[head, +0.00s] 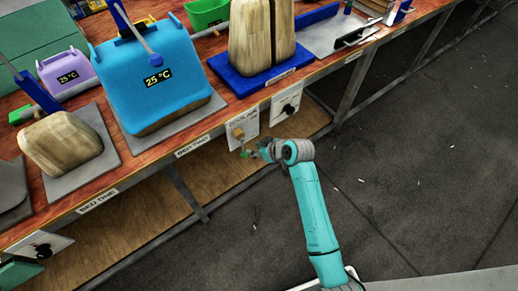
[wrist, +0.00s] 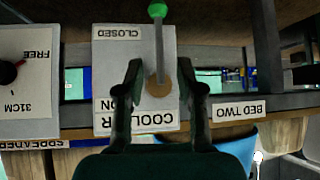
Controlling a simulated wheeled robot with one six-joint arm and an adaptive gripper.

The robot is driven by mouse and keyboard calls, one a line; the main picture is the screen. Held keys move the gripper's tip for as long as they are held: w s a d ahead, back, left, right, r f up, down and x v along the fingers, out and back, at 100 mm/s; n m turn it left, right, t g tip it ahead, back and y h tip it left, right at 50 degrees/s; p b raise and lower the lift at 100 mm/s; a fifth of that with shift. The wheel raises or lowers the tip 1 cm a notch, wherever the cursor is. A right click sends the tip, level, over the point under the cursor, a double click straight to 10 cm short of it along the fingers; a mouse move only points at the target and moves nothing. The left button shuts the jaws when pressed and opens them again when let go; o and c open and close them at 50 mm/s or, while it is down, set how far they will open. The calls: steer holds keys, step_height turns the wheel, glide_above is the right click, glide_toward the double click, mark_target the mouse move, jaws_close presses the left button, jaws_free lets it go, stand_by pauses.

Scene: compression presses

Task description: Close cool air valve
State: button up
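The cool air valve is a pale panel (head: 245,121) on the front edge of the bench, with a brass hub (head: 237,132) and a lever ending in a green knob (head: 244,155). In the wrist view, which is upside down, the panel (wrist: 108,60) shows a CLOSED label at the top and an ON label lower left. The lever (wrist: 160,45) runs from the brass hub (wrist: 158,86) up to the green knob (wrist: 157,10), beside the CLOSED label. My gripper (wrist: 161,66) is open, its fingers either side of the hub and lower lever; contact cannot be told.
A second panel with a black knob (head: 289,107) is to the right. A blue press bag (head: 160,75) and a wooden-looking block (head: 260,38) stand on the bench above. A bench leg (head: 184,190) is at left. The floor (head: 430,150) at right is clear.

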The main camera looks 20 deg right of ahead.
steer(key=shift+v, duration=0.95)
steer(key=s+d+f+m+t+h, duration=0.1)
steer(key=s+m+t+h, duration=0.1)
steer(key=s, duration=1.1)
steer(key=s+d+f+m+t+h, duration=0.1)
steer(key=s+f+m, duration=0.1)
steer(key=s, duration=1.1)
steer(key=s+r+m+t+h, duration=0.1)
steer(key=s+r+t, duration=0.3)
steer(key=s+r, duration=1.4)
steer(key=shift+d+r+m, duration=0.2)
steer(key=shift+d+m, duration=0.1)
steer(key=shift+m, duration=0.1)
